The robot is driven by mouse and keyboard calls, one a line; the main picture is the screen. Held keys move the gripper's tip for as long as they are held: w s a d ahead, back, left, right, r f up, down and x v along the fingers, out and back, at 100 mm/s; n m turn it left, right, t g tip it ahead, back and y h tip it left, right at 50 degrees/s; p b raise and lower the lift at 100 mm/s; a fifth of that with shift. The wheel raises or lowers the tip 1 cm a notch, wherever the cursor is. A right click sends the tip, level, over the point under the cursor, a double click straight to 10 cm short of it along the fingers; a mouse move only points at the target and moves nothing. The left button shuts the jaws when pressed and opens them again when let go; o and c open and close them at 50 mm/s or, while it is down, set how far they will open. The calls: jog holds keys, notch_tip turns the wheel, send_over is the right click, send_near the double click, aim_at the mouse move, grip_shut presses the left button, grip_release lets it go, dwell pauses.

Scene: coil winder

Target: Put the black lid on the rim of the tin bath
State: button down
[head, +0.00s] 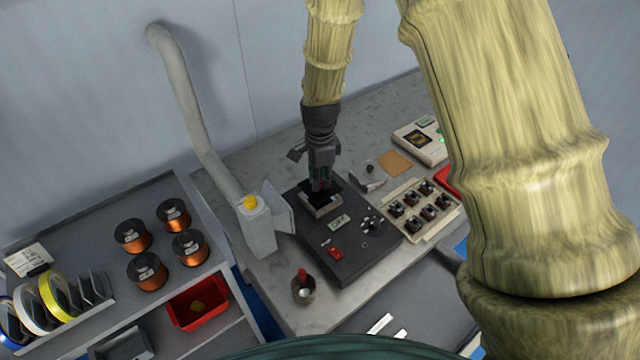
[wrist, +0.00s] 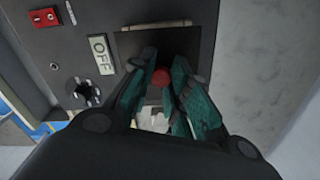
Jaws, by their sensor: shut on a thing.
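My gripper (head: 322,186) points down over the dark grey solder unit and is shut on the red knob (wrist: 161,77) of the black lid (wrist: 180,42). In the head view the dark lid (head: 328,194) shows just under the fingertips. The tin bath's pale rim (head: 322,211) shows below the lid on the front side. The lid covers most of the bath's opening. A pale, shiny patch (wrist: 155,120) shows between my fingers in the wrist view. I cannot tell whether the lid touches the rim.
The solder unit (head: 345,262) has an OFF plate (head: 339,222), a red switch (head: 335,253) and a dark knob. A white fume arm (head: 258,228) stands to its left. A tray of small coils (head: 440,215) lies to its right, and a red-topped pot (head: 303,288) in front.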

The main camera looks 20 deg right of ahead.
jog(key=shift+f+p, duration=0.9)
jog(key=shift+f, duration=0.85)
jog(key=c, duration=1.4)
grip_release()
jog(key=shift+f, duration=0.1)
jog(key=shift+o, duration=0.2)
jog(key=shift+r+b, duration=2)
jog(key=shift+r, duration=4.15)
